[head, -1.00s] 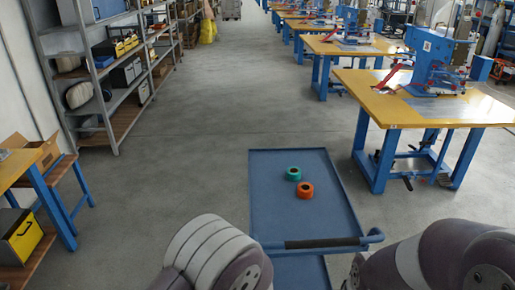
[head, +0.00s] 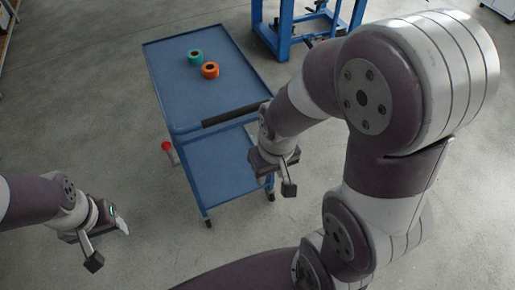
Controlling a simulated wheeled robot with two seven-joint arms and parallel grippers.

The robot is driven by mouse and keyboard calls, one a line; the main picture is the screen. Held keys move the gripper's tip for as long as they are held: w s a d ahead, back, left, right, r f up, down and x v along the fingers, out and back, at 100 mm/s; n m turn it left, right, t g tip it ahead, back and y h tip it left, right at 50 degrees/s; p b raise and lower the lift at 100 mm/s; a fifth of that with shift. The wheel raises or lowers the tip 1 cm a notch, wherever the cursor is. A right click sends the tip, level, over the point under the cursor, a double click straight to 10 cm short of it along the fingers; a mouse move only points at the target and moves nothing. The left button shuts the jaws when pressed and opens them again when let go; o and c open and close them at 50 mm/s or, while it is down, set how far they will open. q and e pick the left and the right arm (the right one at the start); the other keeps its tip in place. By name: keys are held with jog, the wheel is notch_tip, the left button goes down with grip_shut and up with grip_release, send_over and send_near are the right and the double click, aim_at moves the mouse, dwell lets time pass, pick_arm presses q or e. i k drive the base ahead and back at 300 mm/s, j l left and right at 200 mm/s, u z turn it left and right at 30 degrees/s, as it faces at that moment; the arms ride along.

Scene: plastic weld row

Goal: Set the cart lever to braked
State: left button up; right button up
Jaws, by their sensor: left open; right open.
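The blue cart (head: 190,95) stands ahead of me, with a black-gripped handle bar (head: 235,114) on its near side and a lower shelf. A lever with a red round knob (head: 166,146) on a grey stalk sticks out at the cart's left side. Its exact setting is not clear from here. My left gripper (head: 108,243) is open and empty, left of the cart and nearer to me than the lever, apart from it. My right gripper (head: 275,174) is open and empty, by the cart's near right corner, overlapping the lower shelf in the picture; contact cannot be told.
A teal ring (head: 194,56) and an orange ring (head: 210,70) lie on the cart's top. A blue workbench frame (head: 285,30) stands behind the cart to the right. The grey floor left of the cart is clear.

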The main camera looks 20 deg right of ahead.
aim_at(166, 146)
jog(key=i+l+z, duration=0.2)
jog(key=i, duration=0.3)
jog(key=i+l+z, duration=0.2)
jog(key=i, duration=0.25)
